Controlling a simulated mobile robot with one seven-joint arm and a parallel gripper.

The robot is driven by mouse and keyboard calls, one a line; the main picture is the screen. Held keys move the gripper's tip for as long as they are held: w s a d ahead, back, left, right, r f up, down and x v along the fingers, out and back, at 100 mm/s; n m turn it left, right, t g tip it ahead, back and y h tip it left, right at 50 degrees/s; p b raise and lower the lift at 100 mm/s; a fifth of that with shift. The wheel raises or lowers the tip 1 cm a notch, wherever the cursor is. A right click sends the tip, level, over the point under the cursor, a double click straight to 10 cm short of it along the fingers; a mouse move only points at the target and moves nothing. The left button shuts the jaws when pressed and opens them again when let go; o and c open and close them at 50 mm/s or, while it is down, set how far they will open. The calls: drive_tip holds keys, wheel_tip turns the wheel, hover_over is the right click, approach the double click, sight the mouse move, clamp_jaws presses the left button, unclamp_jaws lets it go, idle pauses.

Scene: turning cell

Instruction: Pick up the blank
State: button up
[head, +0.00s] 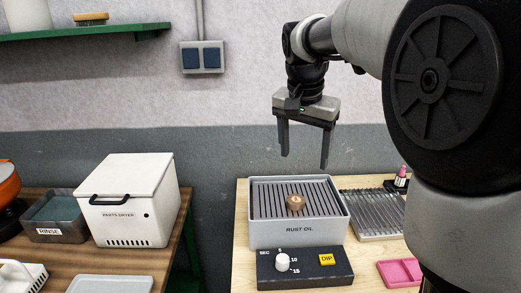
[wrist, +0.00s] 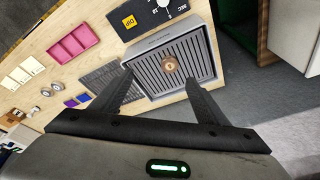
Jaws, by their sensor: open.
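The blank (head: 295,202) looks like a small brown round piece with a hole in its top. It sits on the slatted top of the grey rust oil unit (head: 300,229). In the wrist view the blank (wrist: 169,65) shows between my two fingers, farther off, on the dark slats. My gripper (head: 304,162) is open and empty, with its fingers pointing down, above the rust oil unit and apart from the blank. Its fingers also show in the wrist view (wrist: 160,78).
A control box with a white dial and yellow DIP button (head: 327,259) stands in front of the unit. A ribbed clear tray (head: 372,214) and a pink tray (head: 399,272) lie to the right. A white parts dryer (head: 130,205) stands on the left table, across a gap.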

drive_tip(key=m+h+b, duration=0.1)
drive_tip(key=m, duration=0.1)
approach(296, 199)
drive_tip(key=shift+w+d+f+g+b, duration=0.15)
drive_tip(key=shift+d+f+g+b, duration=0.1)
drive_tip(key=shift+f, duration=0.35)
drive_tip(key=shift+w+d+f+g+b, duration=0.15)
drive_tip(key=shift+w+f+b, duration=0.05)
drive_tip(key=shift+f, duration=0.4)
drive_tip(key=shift+x, duration=2.85)
drive_tip(key=shift+w+a, duration=0.2)
drive_tip(key=c, duration=1.3)
